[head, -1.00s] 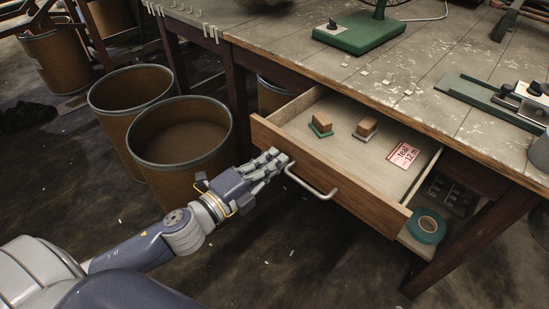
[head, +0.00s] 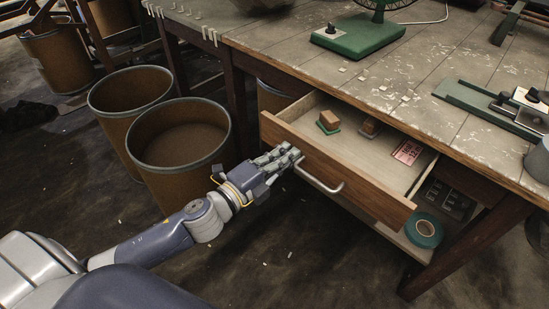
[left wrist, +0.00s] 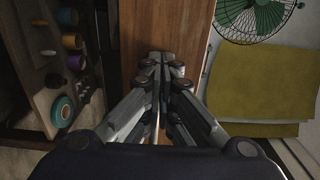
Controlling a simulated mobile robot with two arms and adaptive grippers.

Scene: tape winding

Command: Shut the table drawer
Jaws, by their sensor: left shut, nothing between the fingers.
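The wooden table drawer (head: 370,196) is partly pulled out from under the worktable (head: 285,70). Its metal handle (head: 322,187) is on the front panel. My left gripper (head: 294,155) is shut and empty, with its fingertips at the drawer front beside the left end of the handle, seemingly touching the panel. The left wrist view shows the closed fingers (left wrist: 160,66) pointing at the brown drawer front (left wrist: 165,22). Inside the drawer are two small wooden blocks on green bases (head: 329,121) and a red-printed card (head: 408,152). My right gripper is not seen.
A teal tape roll (head: 424,230) lies on the shelf under the drawer. Open brown drums (head: 182,150) stand left of the table. A green fan base (head: 358,36) and a green tool (head: 490,105) are on the tabletop.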

